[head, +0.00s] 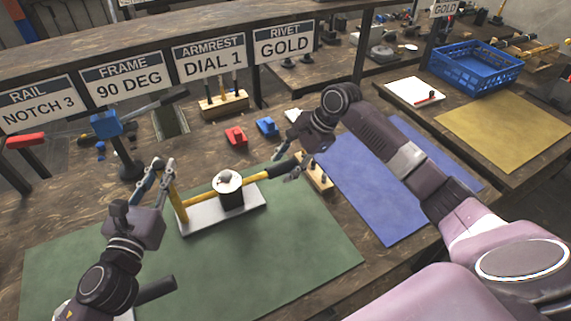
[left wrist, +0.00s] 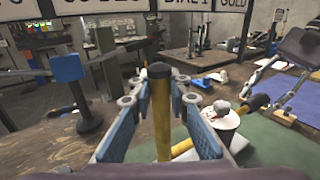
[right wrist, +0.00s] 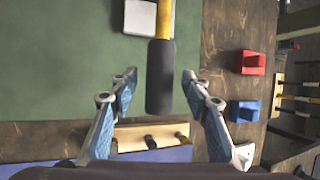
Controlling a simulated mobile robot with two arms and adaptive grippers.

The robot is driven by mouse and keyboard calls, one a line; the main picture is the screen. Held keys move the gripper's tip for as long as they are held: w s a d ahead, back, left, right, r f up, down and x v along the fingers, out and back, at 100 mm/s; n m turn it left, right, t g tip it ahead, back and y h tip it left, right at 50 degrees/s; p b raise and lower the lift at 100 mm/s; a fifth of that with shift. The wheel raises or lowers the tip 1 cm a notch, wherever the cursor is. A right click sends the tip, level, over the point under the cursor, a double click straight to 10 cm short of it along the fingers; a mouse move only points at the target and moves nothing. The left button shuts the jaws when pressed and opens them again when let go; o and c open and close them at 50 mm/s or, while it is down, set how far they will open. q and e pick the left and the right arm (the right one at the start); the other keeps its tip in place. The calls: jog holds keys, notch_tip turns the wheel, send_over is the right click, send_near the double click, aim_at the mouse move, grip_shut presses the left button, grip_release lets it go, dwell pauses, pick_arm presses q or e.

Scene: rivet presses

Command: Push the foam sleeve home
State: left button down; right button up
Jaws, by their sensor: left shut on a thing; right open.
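A black foam sleeve (head: 281,168) sits on the right end of a yellow tube (head: 202,199), which runs through a black clamp with a white top (head: 229,184) on a pale base plate (head: 240,215). A yellow upright (head: 178,201) with a dark top rises at the tube's left end. My left gripper (head: 163,165) is shut on this upright (left wrist: 162,125). My right gripper (head: 285,162) is open at the sleeve's end. In the right wrist view, the sleeve (right wrist: 160,80) lies between its spread fingers, with gaps on both sides.
A green mat (head: 310,250) lies under the base plate, with a blue mat (head: 375,185) to the right. A wooden rack (head: 316,172) stands close by my right gripper. Red (head: 236,136) and blue (head: 267,126) blocks lie behind. Sign boards (head: 208,58) hang at the back.

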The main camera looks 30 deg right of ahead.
aim_at(259, 175)
jog(key=shift+c, duration=0.5)
grip_shut()
jog(key=a, duration=0.7)
jog(key=shift+a+r, duration=0.1)
jog(key=shift+a, duration=0.25)
jog(key=shift+o, duration=0.4)
grip_release()
jog(key=shift+d, duration=0.1)
